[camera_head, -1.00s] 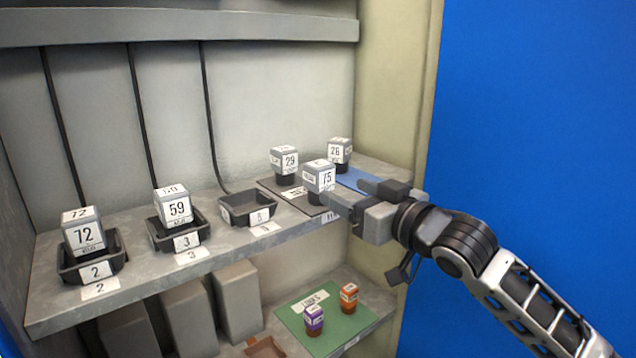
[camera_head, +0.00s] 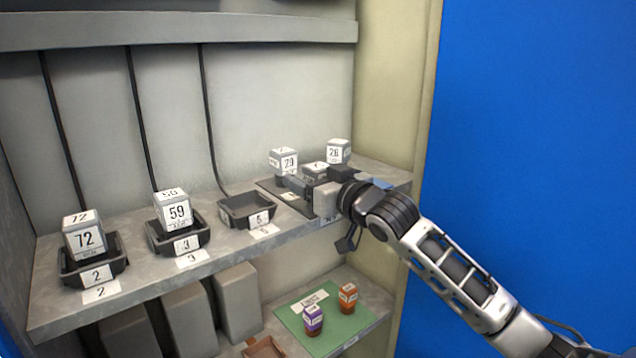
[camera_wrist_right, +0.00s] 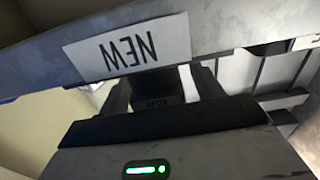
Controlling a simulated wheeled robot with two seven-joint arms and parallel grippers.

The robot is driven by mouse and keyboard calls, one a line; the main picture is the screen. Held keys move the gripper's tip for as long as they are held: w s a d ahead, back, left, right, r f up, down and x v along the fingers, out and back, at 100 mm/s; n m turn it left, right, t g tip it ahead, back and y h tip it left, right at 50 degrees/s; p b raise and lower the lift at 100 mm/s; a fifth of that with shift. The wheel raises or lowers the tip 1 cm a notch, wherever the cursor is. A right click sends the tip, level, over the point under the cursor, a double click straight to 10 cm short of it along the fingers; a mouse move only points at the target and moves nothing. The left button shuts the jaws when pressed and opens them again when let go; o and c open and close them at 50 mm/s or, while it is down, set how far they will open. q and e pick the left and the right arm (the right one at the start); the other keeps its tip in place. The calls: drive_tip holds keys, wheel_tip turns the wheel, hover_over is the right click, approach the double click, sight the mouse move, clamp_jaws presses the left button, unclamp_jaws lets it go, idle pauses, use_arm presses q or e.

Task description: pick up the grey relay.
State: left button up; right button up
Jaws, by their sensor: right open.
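Several grey relays with white number labels stand on the upper shelf. The grey relay (camera_head: 314,168) that showed 75 is at my right gripper (camera_head: 312,185), which hides most of it. The gripper is open, with its fingers low on either side of this relay; I cannot tell whether they touch it. In the right wrist view, a dark relay part (camera_wrist_right: 158,85) shows between the fingers. Grey relay 29 (camera_head: 284,161) stands just behind and left, and grey relay 26 (camera_head: 338,151) behind and right. My left gripper is not in view.
Grey relay 72 (camera_head: 84,238) and grey relay 59 (camera_head: 174,210) sit in black sockets at the left. An empty black socket (camera_head: 247,222) lies left of the gripper. Below, a purple relay (camera_head: 313,320) and an orange relay (camera_head: 348,298) stand on a green mat (camera_head: 325,331).

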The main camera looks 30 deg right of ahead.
drive_tip(key=c, duration=1.1)
drive_tip(key=shift+r, duration=0.15)
